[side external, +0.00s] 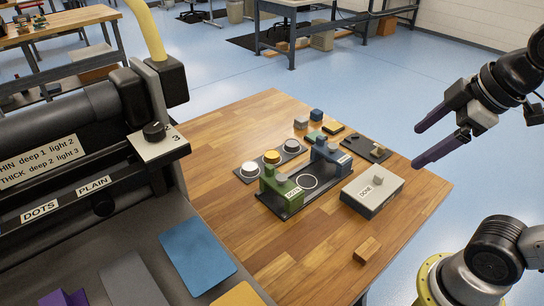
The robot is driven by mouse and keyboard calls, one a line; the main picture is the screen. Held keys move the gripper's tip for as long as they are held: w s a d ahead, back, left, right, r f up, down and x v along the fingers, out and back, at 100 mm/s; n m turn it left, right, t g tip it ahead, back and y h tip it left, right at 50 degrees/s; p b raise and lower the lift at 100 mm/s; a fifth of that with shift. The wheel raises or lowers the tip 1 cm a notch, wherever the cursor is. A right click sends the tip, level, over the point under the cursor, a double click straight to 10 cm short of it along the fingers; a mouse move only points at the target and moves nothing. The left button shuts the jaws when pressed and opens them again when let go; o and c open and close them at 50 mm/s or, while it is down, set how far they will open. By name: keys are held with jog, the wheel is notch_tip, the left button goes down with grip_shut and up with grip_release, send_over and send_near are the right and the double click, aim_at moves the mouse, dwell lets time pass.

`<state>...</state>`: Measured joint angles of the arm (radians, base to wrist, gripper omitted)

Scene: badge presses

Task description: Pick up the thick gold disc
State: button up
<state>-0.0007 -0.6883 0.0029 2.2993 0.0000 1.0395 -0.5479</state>
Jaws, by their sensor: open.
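A gold disc (272,156) sits in the middle place of a dark grey tray (261,164) on the wooden table. A white disc (250,167) lies on one side of it and a pale disc (292,145) on the other. I cannot tell the gold disc's exact thickness from here. My gripper (417,148) is at the right, with its two long purple fingers spread apart and nothing between them. It is raised near the table's right edge, well apart from the gold disc.
A green press (281,192) and a blue press (330,160) stand on a dark base beside the tray. A grey "DONE" box (372,190) is to their right. Small blocks lie behind; a wooden block (367,249) lies in front. A large machine (80,130) fills the left.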

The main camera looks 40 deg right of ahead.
jog(key=w+r+n+g, duration=0.1)
jog(key=w+r+n, duration=0.35)
jog(key=w, duration=0.45)
jog(key=w+r+n+g, duration=0.1)
jog(key=w+r+n, duration=0.4)
jog(key=w, duration=0.4)
jog(key=n+g, duration=0.4)
jog(key=n, duration=0.1)
send_over(272, 154)
jog(key=shift+m, duration=0.25)
notch_tip(272, 154, down, 26)
jog(key=shift+r, duration=0.2)
jog(key=shift+f, duration=3.05)
grip_shut()
jog(key=shift+r, duration=0.1)
